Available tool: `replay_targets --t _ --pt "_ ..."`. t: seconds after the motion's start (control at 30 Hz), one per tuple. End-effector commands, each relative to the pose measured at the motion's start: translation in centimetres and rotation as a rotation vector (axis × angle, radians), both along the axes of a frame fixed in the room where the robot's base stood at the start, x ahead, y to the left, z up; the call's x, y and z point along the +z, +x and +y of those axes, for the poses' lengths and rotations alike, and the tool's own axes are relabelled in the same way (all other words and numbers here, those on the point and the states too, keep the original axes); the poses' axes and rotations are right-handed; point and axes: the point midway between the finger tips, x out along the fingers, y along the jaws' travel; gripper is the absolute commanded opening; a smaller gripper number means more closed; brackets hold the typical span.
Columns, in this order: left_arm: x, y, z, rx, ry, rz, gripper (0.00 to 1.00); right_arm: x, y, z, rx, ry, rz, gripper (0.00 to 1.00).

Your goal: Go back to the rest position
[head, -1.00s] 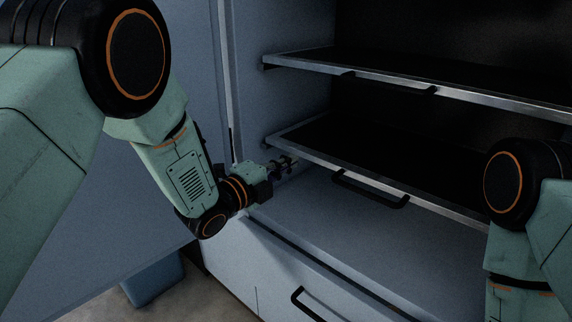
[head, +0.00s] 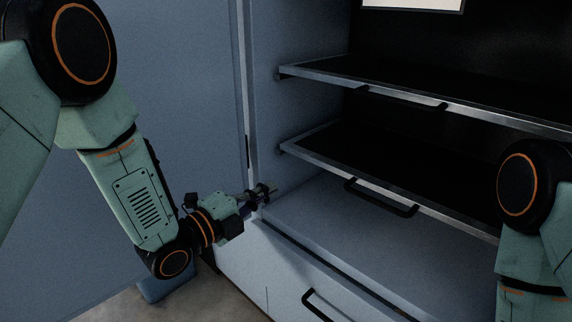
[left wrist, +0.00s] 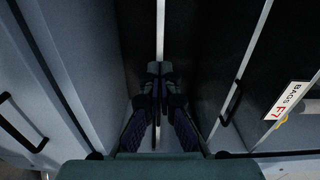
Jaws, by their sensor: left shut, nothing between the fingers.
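My left gripper (head: 264,194) is shut and empty, at the front left edge of an open cabinet (head: 300,130). It is below and left of the lower pull-out shelf (head: 312,155), apart from it as far as I can tell. In the left wrist view the two dark fingers of my left gripper (left wrist: 159,75) come together in the middle, with nothing seen between them. My right arm's links show at the right edge of the head view. Its gripper is out of the picture.
An upper shelf (head: 318,73) and the lower shelf each have a black handle. A drawer front with a black handle (head: 318,306) lies below. An open blue-grey door (head: 205,100) stands at left. In the left wrist view a "BAGS F-7" label (left wrist: 288,99) is at right.

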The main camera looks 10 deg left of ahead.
Motion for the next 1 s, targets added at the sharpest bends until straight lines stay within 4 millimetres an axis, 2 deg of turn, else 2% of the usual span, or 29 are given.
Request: replay_targets --t 0.13,0.27,0.37,0.47,0.6,0.67,0.7,0.8,0.9,1.0 --pt "-1.9 0.1 0.8 0.051 -0.135 0.194 0.0 0.0 0.0 0.0 0.0 0.0 0.0 0.4" --pt "-5.5 -0.9 2.6 0.19 -0.319 0.477 0.0 0.0 0.0 0.0 0.0 0.0 0.0 0.4" --pt "-9.2 -3.0 4.1 0.341 -0.465 0.716 0.0 0.5 0.0 0.0 0.0 0.0 0.0 0.4" --pt "-13.3 -6.5 5.8 0.535 -0.616 0.952 0.0 1.2 0.0 0.0 0.0 0.0 0.0 0.4" --pt "-18.4 -13.9 8.1 0.866 -0.807 1.242 0.0 2.4 0.0 0.0 0.0 0.0 0.0 0.4" --pt "-20.0 -17.4 9.0 1.011 -0.866 1.338 0.0 2.9 0.0 0.0 0.0 0.0 0.0 0.4" --pt "-20.9 -19.9 9.5 1.11 -0.9 1.393 0.0 3.3 0.0 0.0 0.0 0.0 0.0 0.4" --pt "-22.2 -26.1 10.5 1.345 -0.948 1.499 0.0 4.3 0.0 0.0 0.0 0.0 0.0 0.4" --pt "-22.6 -31.6 11.2 1.527 -0.94 1.57 0.0 5.3 0.0 0.0 0.0 0.0 0.0 0.4" --pt "-22.4 -35.8 11.6 1.62 -0.888 1.616 0.0 6.2 0.0 0.0 0.0 0.0 0.0 0.4"
